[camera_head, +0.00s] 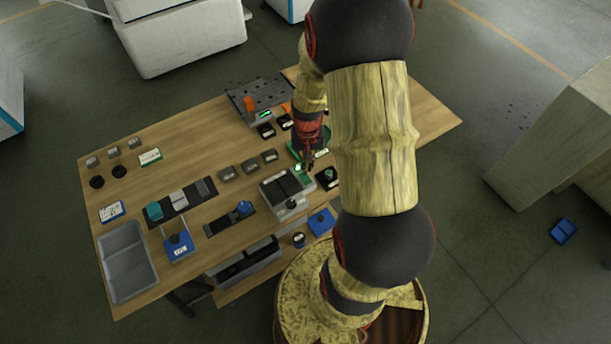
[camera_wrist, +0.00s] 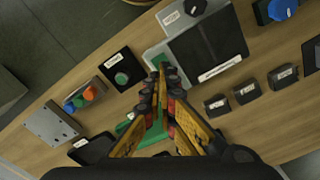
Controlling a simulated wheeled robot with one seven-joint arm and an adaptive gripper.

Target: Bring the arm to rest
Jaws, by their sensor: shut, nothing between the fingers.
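My arm reaches from my base over the wooden table (camera_head: 220,130). My gripper (camera_head: 308,165) points down beside a grey device with dark panels (camera_head: 284,186). In the wrist view my gripper (camera_wrist: 164,78) is shut, with its fingers together and nothing between them. The tips appear over the edge of the grey device (camera_wrist: 172,55), near a green part (camera_wrist: 158,62). I cannot tell whether they touch it. My arm hides part of the table's right side in the head view.
A grey tray (camera_head: 128,262) lies at the table's left end. A perforated grey block (camera_head: 258,95) stands at the far edge. Several small labelled blocks and a blue-knobbed piece (camera_head: 244,208) lie between. A blue bin (camera_head: 563,231) is on the floor at right. White machines (camera_head: 185,38) stand behind.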

